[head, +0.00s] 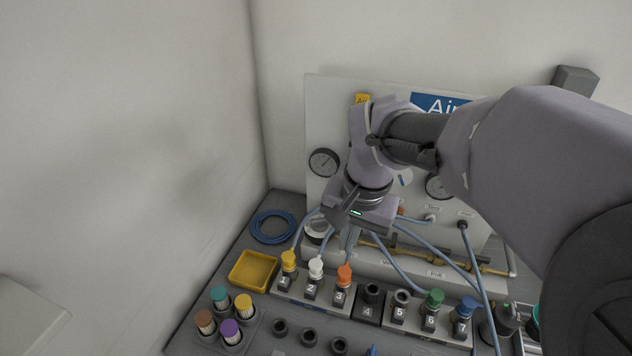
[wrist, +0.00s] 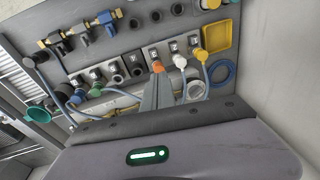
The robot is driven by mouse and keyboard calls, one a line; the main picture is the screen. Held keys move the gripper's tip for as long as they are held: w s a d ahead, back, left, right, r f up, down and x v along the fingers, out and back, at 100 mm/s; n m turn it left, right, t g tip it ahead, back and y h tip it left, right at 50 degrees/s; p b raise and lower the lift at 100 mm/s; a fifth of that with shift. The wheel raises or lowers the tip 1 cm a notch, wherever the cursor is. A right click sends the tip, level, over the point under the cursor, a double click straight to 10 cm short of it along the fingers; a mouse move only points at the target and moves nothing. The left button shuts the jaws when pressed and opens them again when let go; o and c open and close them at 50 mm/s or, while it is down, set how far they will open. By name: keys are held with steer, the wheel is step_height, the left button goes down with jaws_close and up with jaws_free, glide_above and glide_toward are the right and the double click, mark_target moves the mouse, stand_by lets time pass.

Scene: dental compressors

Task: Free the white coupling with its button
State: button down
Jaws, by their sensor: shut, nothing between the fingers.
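The white coupling (head: 316,266) stands upright in the block marked 2 in the head view, between a yellow coupling (head: 289,260) and an orange coupling (head: 344,273). It also shows in the wrist view (wrist: 180,62), with a pale hose on its near side. I cannot make out its button. My gripper (wrist: 160,78) is shut and empty, its fingers pointing toward the coupling row. In the wrist view the tips are just below the orange coupling (wrist: 158,66) and left of the white one, apart from the white one.
Green (head: 433,298) and blue (head: 464,306) couplings stand farther right in the row. Hoses run behind to a gauge panel (head: 322,110). A yellow tray (head: 253,271) and a coiled blue hose (head: 272,226) lie left. Several coloured caps stand at front left.

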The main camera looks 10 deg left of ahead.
steer(key=g+h, duration=0.1)
steer(key=g, duration=0.1)
glide_above(311, 287)
step_height(311, 287, down, 9)
steer(key=shift+f+n, duration=0.2)
steer(key=shift+n, duration=0.2)
step_height(311, 287, down, 14)
steer(key=b, duration=0.6)
